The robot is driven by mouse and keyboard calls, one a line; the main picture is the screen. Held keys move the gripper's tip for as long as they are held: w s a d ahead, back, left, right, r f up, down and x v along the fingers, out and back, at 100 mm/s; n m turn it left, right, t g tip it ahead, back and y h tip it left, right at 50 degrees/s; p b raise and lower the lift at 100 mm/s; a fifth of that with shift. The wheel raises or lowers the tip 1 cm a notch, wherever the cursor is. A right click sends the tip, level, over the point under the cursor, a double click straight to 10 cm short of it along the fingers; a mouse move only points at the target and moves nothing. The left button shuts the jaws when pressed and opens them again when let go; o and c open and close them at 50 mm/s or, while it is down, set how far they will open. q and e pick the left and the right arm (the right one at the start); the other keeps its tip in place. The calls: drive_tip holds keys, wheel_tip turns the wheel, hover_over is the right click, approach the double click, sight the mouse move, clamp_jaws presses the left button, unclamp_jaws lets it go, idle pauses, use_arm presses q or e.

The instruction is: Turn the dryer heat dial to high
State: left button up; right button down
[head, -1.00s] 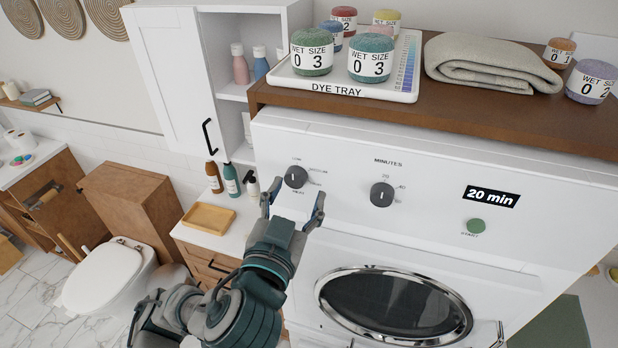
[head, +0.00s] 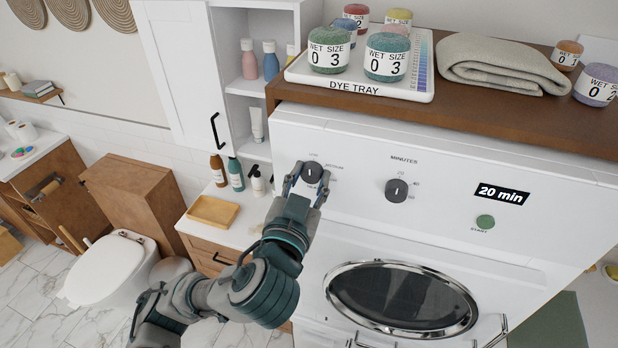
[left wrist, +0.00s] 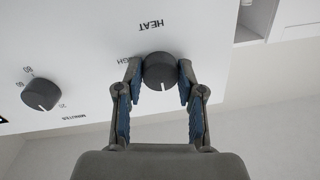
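The heat dial (head: 312,172) is a dark round knob with a white pointer line on the white dryer front (head: 450,190). It also shows in the left wrist view (left wrist: 160,70), below the printed word HEAT. My left gripper (head: 307,183) is at the dial, with one finger on each side of it. In the left wrist view the fingers (left wrist: 160,85) straddle the knob and their tips are close to its sides; I cannot tell whether they touch it. The labels around the dial are partly covered or too small to read. My right gripper is not in view.
The minutes dial (head: 397,190) is to the right, then a "20 min" display (head: 501,192) and a green start button (head: 485,222). The round dryer door (head: 402,297) is below. A wooden shelf (head: 480,115) with a dye tray (head: 420,92) overhangs above. A cabinet stands left.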

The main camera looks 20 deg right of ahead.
use_arm(q)
drive_tip(key=shift+s+f, duration=0.1)
drive_tip(key=shift+m, duration=0.4)
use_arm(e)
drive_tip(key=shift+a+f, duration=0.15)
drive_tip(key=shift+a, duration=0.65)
use_arm(q)
drive_tip(key=shift+f+m+b, duration=0.1)
drive_tip(key=shift+m+b, duration=0.35)
drive_tip(key=shift+m, duration=0.65)
drive_tip(key=m+b, duration=0.1)
drive_tip(key=m, duration=0.4)
drive_tip(key=shift+m, duration=0.3)
drive_tip(key=m+h+b, duration=0.1)
drive_tip(key=m, duration=0.3)
drive_tip(key=shift+f+m, duration=0.15)
drive_tip(key=shift+m, duration=0.25)
drive_tip(key=m, duration=0.6)
drive_tip(key=shift+m+b, duration=0.35)
drive_tip(key=shift+m, duration=0.05)
drive_tip(key=m, duration=0.4)
drive_tip(key=shift+m+g+h, duration=0.3)
drive_tip(key=shift+m, duration=0.1)
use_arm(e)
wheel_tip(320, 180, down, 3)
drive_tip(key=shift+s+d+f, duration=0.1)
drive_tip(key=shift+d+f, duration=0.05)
